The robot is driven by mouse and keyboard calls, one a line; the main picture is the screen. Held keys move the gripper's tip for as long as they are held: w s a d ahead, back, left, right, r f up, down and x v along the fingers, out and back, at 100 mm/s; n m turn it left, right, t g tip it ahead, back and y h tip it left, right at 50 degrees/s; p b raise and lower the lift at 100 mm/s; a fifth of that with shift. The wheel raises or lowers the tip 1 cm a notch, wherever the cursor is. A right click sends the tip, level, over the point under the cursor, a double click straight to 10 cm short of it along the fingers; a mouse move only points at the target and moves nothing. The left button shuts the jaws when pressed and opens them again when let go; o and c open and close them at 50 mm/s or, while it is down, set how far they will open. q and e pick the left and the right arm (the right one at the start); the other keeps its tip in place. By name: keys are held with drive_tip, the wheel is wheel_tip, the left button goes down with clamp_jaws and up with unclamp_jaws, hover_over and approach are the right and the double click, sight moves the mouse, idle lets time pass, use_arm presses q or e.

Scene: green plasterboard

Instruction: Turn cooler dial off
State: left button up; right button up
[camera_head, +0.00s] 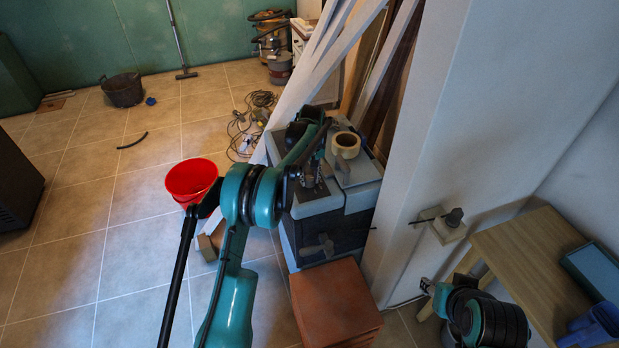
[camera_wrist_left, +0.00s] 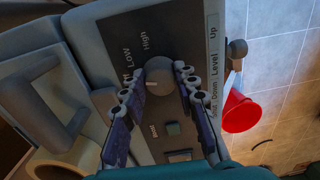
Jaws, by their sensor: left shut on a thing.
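The cooler (camera_head: 357,198) is a grey box with a dark top panel, standing right of centre in the head view. In the left wrist view its control panel (camera_wrist_left: 122,28) fills much of the picture, with the words High, LOW, Up, Level and Down. The round grey dial (camera_wrist_left: 158,79) with a pale mark sits between the fingers of my left gripper (camera_wrist_left: 170,82), which is shut on it. In the head view my left gripper (camera_head: 310,181) reaches down onto the panel, and the dial is hidden. My right gripper (camera_head: 426,287) is low at the right, away from the cooler.
A tape roll (camera_head: 346,143) lies on the cooler. A red bucket (camera_head: 191,180) stands to its left, and brown tiles (camera_head: 334,302) are stacked in front. Boards (camera_head: 322,62) lean behind it. The tiled floor at left is mostly clear.

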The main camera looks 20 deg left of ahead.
sight(311, 178)
use_arm(q)
drive_tip(key=shift+n, duration=1.5)
drive_tip(key=o, duration=1.1)
drive_tip(key=shift+o, duration=0.2)
wheel_tip(311, 178, up, 12)
drive_tip(key=shift+w+d, duration=0.15)
